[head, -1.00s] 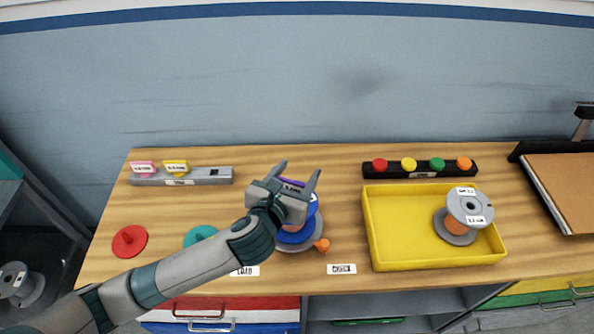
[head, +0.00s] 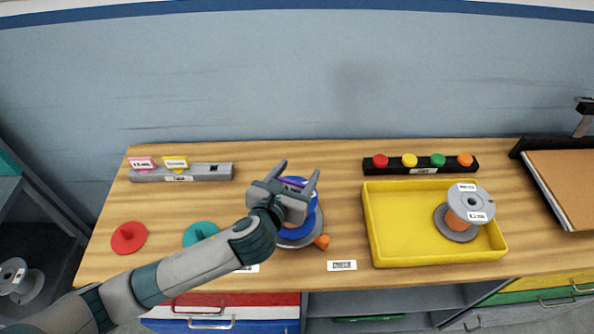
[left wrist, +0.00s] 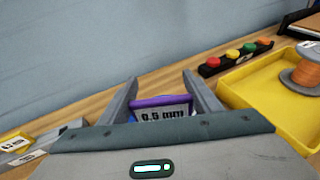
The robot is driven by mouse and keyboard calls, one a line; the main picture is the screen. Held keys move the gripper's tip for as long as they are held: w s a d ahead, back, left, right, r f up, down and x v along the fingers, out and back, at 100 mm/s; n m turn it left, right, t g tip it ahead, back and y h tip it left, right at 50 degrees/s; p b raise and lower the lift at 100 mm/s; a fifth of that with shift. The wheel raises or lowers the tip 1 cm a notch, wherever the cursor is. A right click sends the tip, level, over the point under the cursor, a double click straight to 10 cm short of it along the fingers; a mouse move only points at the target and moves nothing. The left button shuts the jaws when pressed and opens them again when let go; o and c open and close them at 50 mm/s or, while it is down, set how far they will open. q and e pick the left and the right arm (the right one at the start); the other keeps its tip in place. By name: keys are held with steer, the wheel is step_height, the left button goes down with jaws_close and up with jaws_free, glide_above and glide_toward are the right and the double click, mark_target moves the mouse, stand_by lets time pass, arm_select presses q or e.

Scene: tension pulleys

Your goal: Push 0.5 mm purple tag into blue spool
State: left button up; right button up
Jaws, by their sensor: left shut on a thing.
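The purple tag (left wrist: 163,103), its label reading 0.5 mm, is between the fingers of my left gripper (left wrist: 160,92), which is shut on it. In the head view the purple tag (head: 295,181) shows at the top of the blue spool (head: 311,212), behind my left gripper (head: 294,176). The blue spool stands on a grey round base and is largely hidden by the gripper. I cannot tell how deep the tag sits in the spool. My right gripper is not in view.
A grey tag rack (head: 205,173) with pink and yellow tags is at the back left. Red (head: 128,238) and teal (head: 199,233) discs lie in front. A yellow tray (head: 400,262) holds a grey spool (head: 468,208). A black button bar (head: 385,170) is behind it.

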arm_select(q)
steer(key=shift+f, duration=0.35)
steer(key=shift+s+f, duration=0.1)
steer(key=shift+f, duration=0.15)
stand_by(0.4)
steer(key=o, duration=1.2)
steer(key=shift+r, duration=0.1)
steer(key=shift+r, duration=0.15)
steer(key=v, duration=1.7)
steer(key=shift+s, duration=0.1)
